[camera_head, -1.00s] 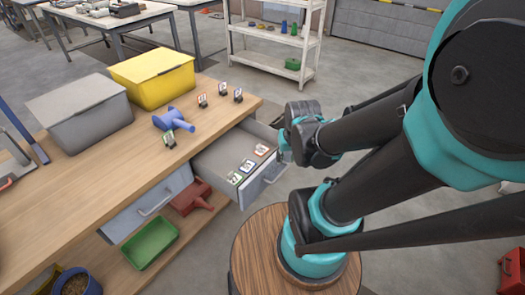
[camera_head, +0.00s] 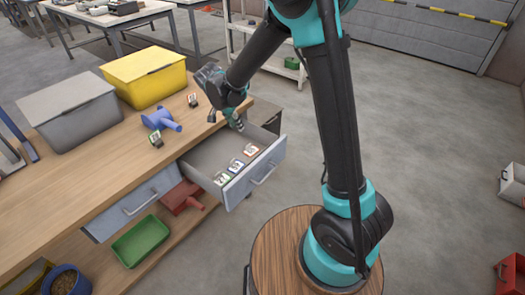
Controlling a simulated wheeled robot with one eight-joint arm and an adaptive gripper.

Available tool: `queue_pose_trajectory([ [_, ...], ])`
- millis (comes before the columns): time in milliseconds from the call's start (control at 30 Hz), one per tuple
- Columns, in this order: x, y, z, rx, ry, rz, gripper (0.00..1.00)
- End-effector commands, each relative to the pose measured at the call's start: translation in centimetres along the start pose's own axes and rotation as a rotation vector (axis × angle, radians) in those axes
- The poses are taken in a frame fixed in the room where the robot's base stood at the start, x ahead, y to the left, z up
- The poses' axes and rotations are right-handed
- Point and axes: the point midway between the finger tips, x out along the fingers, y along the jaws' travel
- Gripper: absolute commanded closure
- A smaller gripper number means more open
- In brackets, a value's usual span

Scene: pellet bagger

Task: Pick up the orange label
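The orange label (camera_head: 250,150) is a small flat card with an orange border. It lies in the open drawer (camera_head: 270,164), at the right end of a row with a blue-edged label (camera_head: 236,165) and a green-edged label (camera_head: 221,179). My gripper (camera_head: 238,125) points down over the far right part of the drawer, just behind and left of the orange label in the picture and apart from it. Its fingers are small and partly hidden, so I cannot tell whether it is open or shut.
On the workbench (camera_head: 80,190) stand a grey bin (camera_head: 75,120), a yellow bin (camera_head: 150,85), a blue scoop (camera_head: 160,119) and small upright card holders (camera_head: 157,138). My arm hides some of the bench's far corner.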

Motion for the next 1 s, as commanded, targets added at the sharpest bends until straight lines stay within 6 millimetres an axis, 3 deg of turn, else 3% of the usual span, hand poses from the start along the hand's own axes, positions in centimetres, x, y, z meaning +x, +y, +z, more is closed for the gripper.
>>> queue_pose_trajectory([
  [100, 0.1, -1.8, 1.4, 0.032, 0.016, 0.006, 0.71],
  [267, 1.2, -2.4, 1.7, 0.05, 0.021, 0.008, 0.71],
  [700, 9.6, -2.2, 1.4, 0.049, 0.021, 0.007, 0.71],
  [1000, 12.4, -2.2, 1.3, 0.049, 0.021, 0.007, 0.71],
])
